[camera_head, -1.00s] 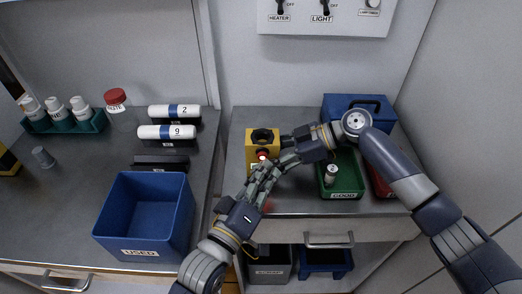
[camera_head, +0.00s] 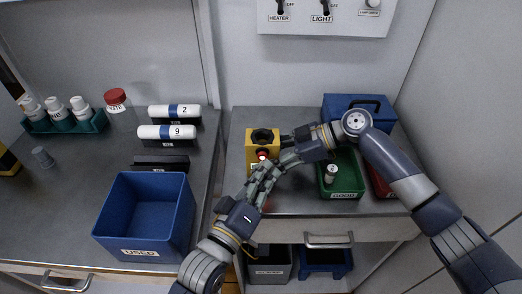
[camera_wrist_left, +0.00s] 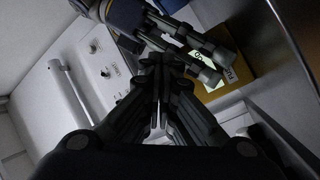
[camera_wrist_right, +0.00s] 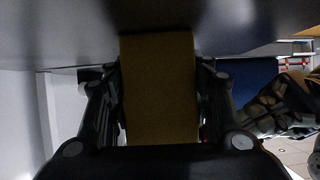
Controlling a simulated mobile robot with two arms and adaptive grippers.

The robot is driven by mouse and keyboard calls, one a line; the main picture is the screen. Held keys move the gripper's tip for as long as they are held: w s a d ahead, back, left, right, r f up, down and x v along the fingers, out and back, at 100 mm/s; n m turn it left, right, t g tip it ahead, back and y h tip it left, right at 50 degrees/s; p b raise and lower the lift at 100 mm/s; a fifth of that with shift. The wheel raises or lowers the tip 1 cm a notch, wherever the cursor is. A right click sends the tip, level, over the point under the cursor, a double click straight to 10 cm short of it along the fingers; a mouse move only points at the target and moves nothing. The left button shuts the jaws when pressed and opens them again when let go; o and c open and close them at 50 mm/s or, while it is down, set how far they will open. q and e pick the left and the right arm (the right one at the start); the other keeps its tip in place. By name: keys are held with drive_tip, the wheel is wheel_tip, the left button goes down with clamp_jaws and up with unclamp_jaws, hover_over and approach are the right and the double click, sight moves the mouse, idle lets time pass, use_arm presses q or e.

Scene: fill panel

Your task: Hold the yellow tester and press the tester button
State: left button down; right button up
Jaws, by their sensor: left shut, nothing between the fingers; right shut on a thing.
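A green GOOD bin (camera_head: 341,190) with a small item inside, a red bin (camera_head: 380,182) and a blue case (camera_head: 362,106) stand right of the tester. A blue USED bin (camera_head: 145,215) and two white cylinders are on the left counter. A switch panel (camera_head: 330,15) hangs behind.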

use_arm(q)
drive_tip(key=shift+w, duration=0.15)
drive_tip(key=shift+w, duration=0.45)
idle(0.6)
drive_tip(key=shift+s, duration=0.55)
drive_tip(key=shift+s, duration=0.1)
drive_tip(key=s, duration=0.6)
idle(0.4)
